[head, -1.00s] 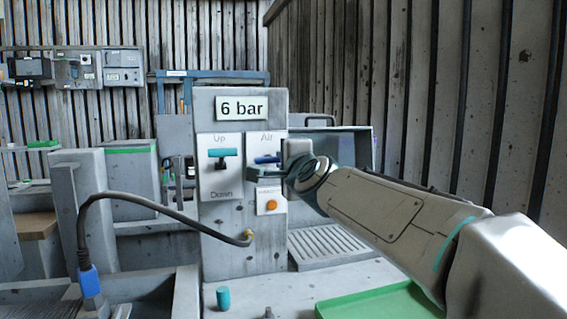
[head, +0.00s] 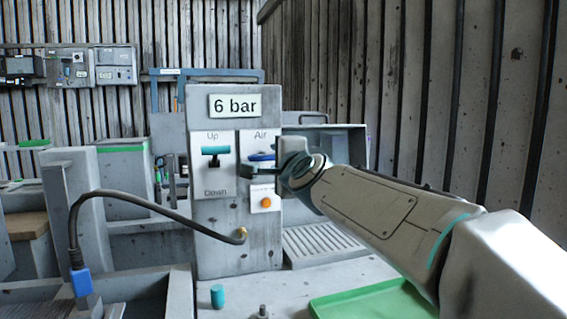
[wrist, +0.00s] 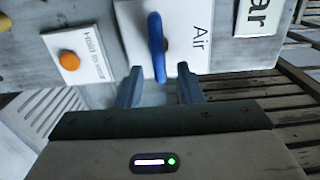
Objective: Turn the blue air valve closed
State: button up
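The blue air valve handle (head: 262,156) sits on the white "Air" plate of the grey panel, lying roughly level. In the wrist view the blue handle (wrist: 156,45) runs along the lettering, and its near end shows between my fingertips. My gripper (head: 258,171) is at the panel's right side, just below the handle in the head view. In the wrist view my gripper (wrist: 160,72) is open, with a gap on both sides of the handle. I cannot tell how deep the handle reaches between the fingers.
A teal Up/Down lever (head: 215,151) is left of the valve, and an orange button (head: 266,202) is below it. A "6 bar" sign (head: 235,105) tops the panel. A black hose (head: 150,203) plugs in low. A green tray (head: 370,302) and teal cylinder (head: 217,296) are in front.

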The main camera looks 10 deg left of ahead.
jog(key=b+v, duration=0.2)
jog(key=v, duration=1.1)
jog(key=shift+s, duration=0.35)
jog(key=shift+d, duration=0.2)
jog(key=s+d+f+n+g+h+p, duration=0.3)
jog(key=d+f+n+g+h+p, duration=0.3)
jog(key=d+f+p, duration=0.5)
jog(key=s+d+f+n+g+h+p, duration=0.3)
jog(key=s+d+f+n+g+p, duration=0.1)
jog(key=s+d+p, duration=0.8)
jog(key=shift+s+d+f+n+g+h+p, duration=0.15)
jog(key=shift+s+d+n+g+h+p, duration=0.3)
jog(key=shift+d+n+g, duration=0.6)
jog(key=shift+s+a+m, duration=0.1)
jog(key=shift+a+m, duration=0.05)
jog(key=shift+m, duration=0.1)
